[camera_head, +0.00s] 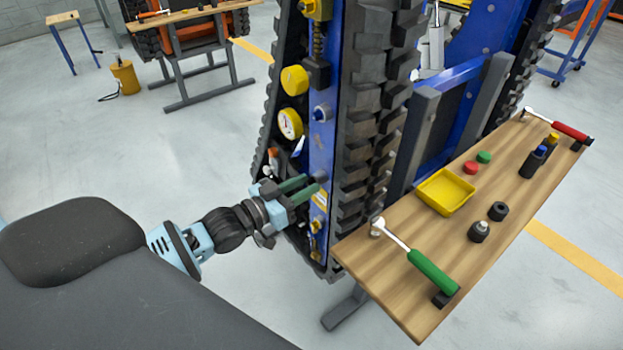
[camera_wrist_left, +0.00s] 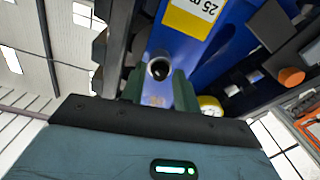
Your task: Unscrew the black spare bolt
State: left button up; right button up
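The black spare bolt (camera_head: 320,177) sticks out of the blue side panel (camera_head: 322,140) of the tracked carrier, low on the panel. In the left wrist view the bolt (camera_wrist_left: 158,70) shows its round, dark-centred end between my two green fingers. My left gripper (camera_head: 312,185) is open, with its fingertips at the panel on either side of the bolt. The wrist view seems to show gaps between bolt and fingers; I cannot tell whether either finger touches it. My right gripper is in neither view.
A wooden bench (camera_head: 400,295) stands at right, with a yellow tray (camera_head: 445,192), a green-handled wrench (camera_head: 432,272), a red-handled wrench (camera_head: 570,131) and black sockets (camera_head: 479,232). The carrier's black track (camera_head: 370,120) rises beside the panel. A gauge (camera_head: 290,123) sits above my gripper.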

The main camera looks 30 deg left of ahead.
pick_arm(q)
jog(key=shift+f+m, duration=0.1)
jog(key=shift+m, duration=0.7)
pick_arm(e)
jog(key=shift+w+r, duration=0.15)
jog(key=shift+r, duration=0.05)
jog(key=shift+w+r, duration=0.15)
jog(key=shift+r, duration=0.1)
pick_arm(q)
grip_shut()
jog(key=n, duration=0.1)
jog(key=n+p, duration=0.1)
jog(key=shift+r+n, duration=0.25)
jog(key=shift+n, duration=1.05)
jog(key=shift+f+n, duration=0.1)
jog(key=shift+n, duration=0.9)
jog(key=n, duration=0.3)
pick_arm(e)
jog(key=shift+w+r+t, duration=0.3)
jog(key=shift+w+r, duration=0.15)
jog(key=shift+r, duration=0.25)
